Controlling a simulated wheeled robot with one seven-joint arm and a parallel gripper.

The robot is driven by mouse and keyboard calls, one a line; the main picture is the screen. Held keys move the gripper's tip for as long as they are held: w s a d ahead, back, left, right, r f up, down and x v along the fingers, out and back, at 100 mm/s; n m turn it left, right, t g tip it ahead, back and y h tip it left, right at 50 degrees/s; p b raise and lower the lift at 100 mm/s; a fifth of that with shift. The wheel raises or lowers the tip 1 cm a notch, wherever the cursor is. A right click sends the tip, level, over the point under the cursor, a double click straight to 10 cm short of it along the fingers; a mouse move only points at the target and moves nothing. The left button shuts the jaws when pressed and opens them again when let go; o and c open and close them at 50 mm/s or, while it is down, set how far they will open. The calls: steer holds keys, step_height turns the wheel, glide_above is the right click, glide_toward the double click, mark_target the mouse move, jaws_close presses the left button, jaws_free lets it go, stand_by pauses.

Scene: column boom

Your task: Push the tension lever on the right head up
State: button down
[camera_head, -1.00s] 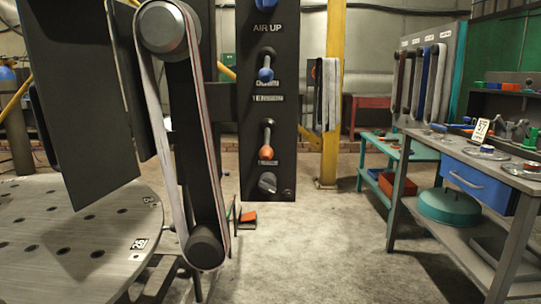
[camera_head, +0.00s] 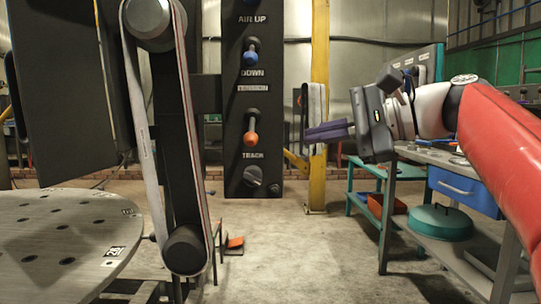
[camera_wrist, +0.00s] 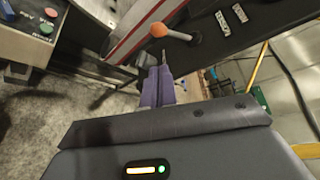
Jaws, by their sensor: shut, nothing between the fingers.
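The tension lever (camera_head: 250,139) has an orange ball end and hangs below its pivot on a dark upright panel (camera_head: 236,178), between the TENSION and TRACK labels. It also shows in the wrist view (camera_wrist: 158,30), where the lever slants across the panel. My gripper (camera_head: 308,134) has purple fingers, shut and empty, pointing left. In the head view they are to the right of the orange ball, at about its height, with a gap in the picture. In the wrist view the fingertips (camera_wrist: 157,68) lie just below the ball in the picture and look apart from it.
A blue-ended air lever (camera_head: 250,57) is above and a dark track knob (camera_head: 253,175) below. A belt on rollers (camera_head: 184,250) stands left of the panel, beside a round perforated table (camera_head: 65,235). A yellow post (camera_head: 319,100) stands behind my fingers. A workbench is at right.

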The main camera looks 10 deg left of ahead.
mark_target(252, 129)
steer(key=shift+r, duration=0.2)
steer(key=x, duration=1)
steer(key=shift+s+b, duration=0.1)
steer(key=shift+b, duration=0.2)
steer(key=shift+r, duration=0.15)
steer(key=shift+s+r+g+p, duration=0.15)
steer(key=shift+g+p, duration=0.15)
steer(key=shift+p, duration=0.7)
